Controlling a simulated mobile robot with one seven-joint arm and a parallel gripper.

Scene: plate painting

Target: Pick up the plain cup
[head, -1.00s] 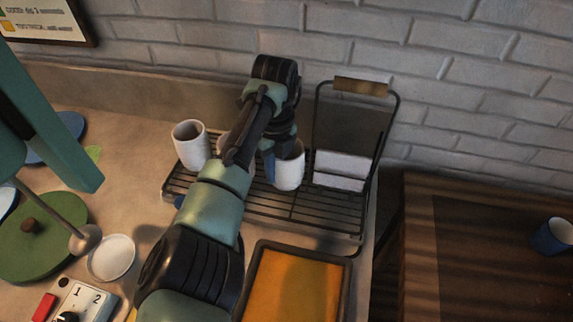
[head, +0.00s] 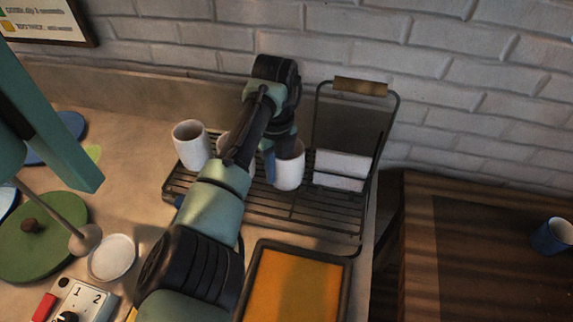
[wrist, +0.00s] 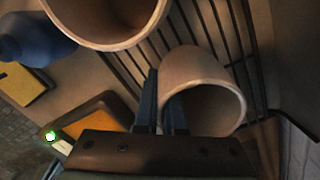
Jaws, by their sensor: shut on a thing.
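A plain white cup (head: 290,172) is at the drying rack (head: 312,221) in the head view, below my wrist. My gripper (wrist: 163,103) is shut on this cup's wall, with one blue finger inside its mouth and one outside. The held cup (wrist: 197,70) shows its open mouth in the wrist view. Whether its base touches the rack cannot be told. A second white cup (head: 190,146) stands at the left end of the rack. Another pale cup (head: 222,143) is mostly hidden behind my arm. A cup mouth (wrist: 108,12) shows close by at the top of the wrist view.
A wire holder with a wooden handle (head: 360,87) rises right of the held cup. An orange tray (head: 296,290) lies in front of the rack. A blue cup (head: 552,238) is on the wooden table at right. A brick wall is behind.

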